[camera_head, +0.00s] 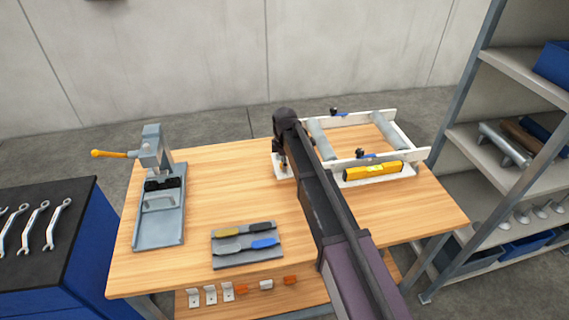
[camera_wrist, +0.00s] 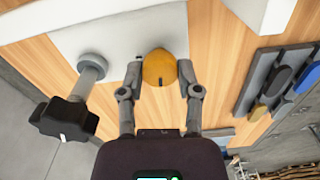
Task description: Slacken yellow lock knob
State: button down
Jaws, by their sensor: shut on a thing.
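The yellow lock knob (camera_wrist: 159,68) shows in the wrist view on a white plate, close to the wooden bench top. My gripper (camera_wrist: 159,82) is shut on the knob, with one finger on each side of it. In the head view my gripper (camera_head: 282,160) is at the left end of a white roller frame (camera_head: 384,181), and my arm hides most of it. The knob is too small and covered there to make out clearly.
A black star knob (camera_wrist: 66,118) on a grey rod stands left of the yellow knob. A yellow level (camera_head: 373,170) lies by the roller frame. A tool tray (camera_head: 246,260) and a grey press (camera_head: 160,225) stand on the bench (camera_head: 230,180). Shelving (camera_head: 470,100) stands at right.

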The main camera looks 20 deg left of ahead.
jog(key=shift+n, duration=0.5)
jog(key=shift+c, duration=1.5)
grip_release()
jog(key=shift+m, duration=0.4)
